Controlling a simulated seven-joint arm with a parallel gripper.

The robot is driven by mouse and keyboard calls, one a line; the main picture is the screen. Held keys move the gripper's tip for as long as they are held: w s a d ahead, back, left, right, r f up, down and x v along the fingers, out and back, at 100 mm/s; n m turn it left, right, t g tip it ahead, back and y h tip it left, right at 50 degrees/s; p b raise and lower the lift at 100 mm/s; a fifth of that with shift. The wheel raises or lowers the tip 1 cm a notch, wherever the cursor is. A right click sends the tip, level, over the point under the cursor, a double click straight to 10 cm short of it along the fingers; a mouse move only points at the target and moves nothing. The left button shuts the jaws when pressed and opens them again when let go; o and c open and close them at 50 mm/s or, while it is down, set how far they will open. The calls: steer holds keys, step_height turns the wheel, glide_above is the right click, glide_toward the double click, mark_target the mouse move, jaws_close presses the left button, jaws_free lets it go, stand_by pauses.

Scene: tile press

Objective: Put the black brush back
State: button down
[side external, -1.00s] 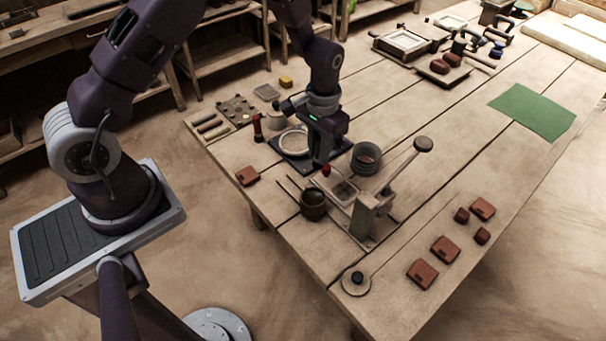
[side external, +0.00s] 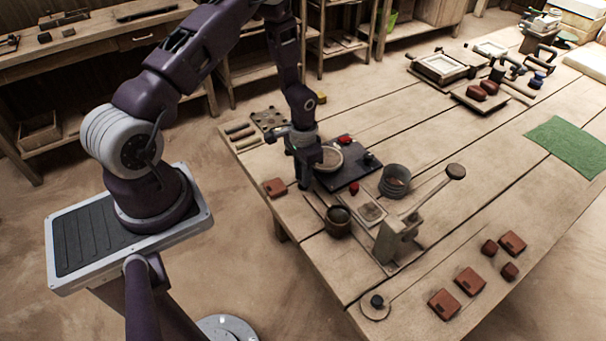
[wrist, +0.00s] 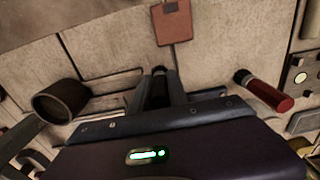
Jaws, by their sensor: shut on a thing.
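My gripper (side external: 303,182) is low over the near-left part of the table, between a brown tile and a dark pot. It points down, with the fingertips close to the tabletop. In the wrist view my gripper (wrist: 161,88) is shut on a dark, narrow thing, which looks like the black brush (wrist: 160,76). Only its dark end shows between the fingers, and its bristles are hidden. I cannot tell whether it touches the table. In the side view the brush does not stand out from the dark fingers.
A brown tile (side external: 275,187) lies left of my gripper. A dark pot (side external: 338,221) and a lever press (side external: 397,238) stand to the right. A black plate (side external: 362,172) with a round dish lies behind. A red-and-black thing (wrist: 268,92) is close on the right in the wrist view.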

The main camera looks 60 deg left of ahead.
steer(key=c, duration=1.3)
jaws_free()
steer(key=shift+f, duration=0.1)
step_height(320, 180, up, 12)
steer(key=shift+r, duration=0.15)
steer(key=s+d+r+t+y, duration=0.1)
steer(key=s+d+r, duration=0.15)
steer(key=r, duration=0.65)
steer(key=s+d+r+t, duration=0.1)
steer(key=s+d+r, duration=0.15)
steer(key=r, duration=0.55)
steer(key=s+d+r+t, duration=0.1)
steer(key=s+d+r, duration=0.1)
steer(key=s, duration=0.3)
steer(key=s+d+r+t, duration=0.1)
steer(key=s+d+r, duration=0.2)
steer(key=s+r, duration=0.1)
steer(key=s+d+r+t+h, duration=0.1)
steer(key=s+d+r, duration=0.2)
steer(key=s, duration=0.3)
steer(key=shift+r+t, duration=0.2)
steer(key=shift+t, duration=0.1)
